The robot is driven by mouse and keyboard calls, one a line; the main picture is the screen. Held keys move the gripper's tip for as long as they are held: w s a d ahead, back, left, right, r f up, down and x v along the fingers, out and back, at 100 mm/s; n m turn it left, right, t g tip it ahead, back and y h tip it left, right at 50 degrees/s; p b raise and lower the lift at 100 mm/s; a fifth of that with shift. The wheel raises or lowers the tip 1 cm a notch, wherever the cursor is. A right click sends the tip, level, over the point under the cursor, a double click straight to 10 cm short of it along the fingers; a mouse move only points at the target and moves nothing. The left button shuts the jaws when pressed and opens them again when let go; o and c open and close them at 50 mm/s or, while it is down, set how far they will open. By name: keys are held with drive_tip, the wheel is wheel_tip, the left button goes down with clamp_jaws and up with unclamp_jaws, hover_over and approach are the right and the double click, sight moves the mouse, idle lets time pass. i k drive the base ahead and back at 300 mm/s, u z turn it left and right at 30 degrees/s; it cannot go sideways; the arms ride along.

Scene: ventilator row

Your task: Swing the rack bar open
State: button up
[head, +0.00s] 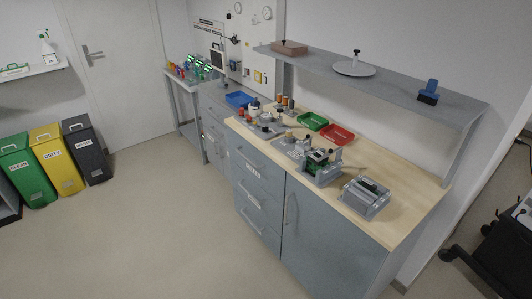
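No rack bar can be made out for certain at this distance. Two small grey devices with green parts stand on the wooden top of the grey workbench (410,215). The nearer grey device (365,197) has a long dark green strip along its top. The other grey device (320,168), behind it to the left, holds a green board-like piece with dark parts. Whether either has a hinged bar, open or shut, is too small to tell. My gripper is not in view.
A shelf (380,82) hangs above the bench. Red (337,134), green (312,121) and blue (239,99) trays lie on the benchtops. Green, yellow and black bins (85,150) stand at left. A black wheeled object (490,240) is at right. The floor before the bench is clear.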

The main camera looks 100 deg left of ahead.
sight(331, 151)
drive_tip(key=u, duration=0.5)
drive_tip(key=k, duration=1)
drive_tip(key=u, duration=0.85)
drive_tip(key=i, duration=0.85)
drive_tip(key=u, duration=0.75)
drive_tip(key=i, duration=0.9)
drive_tip(key=u, duration=0.85)
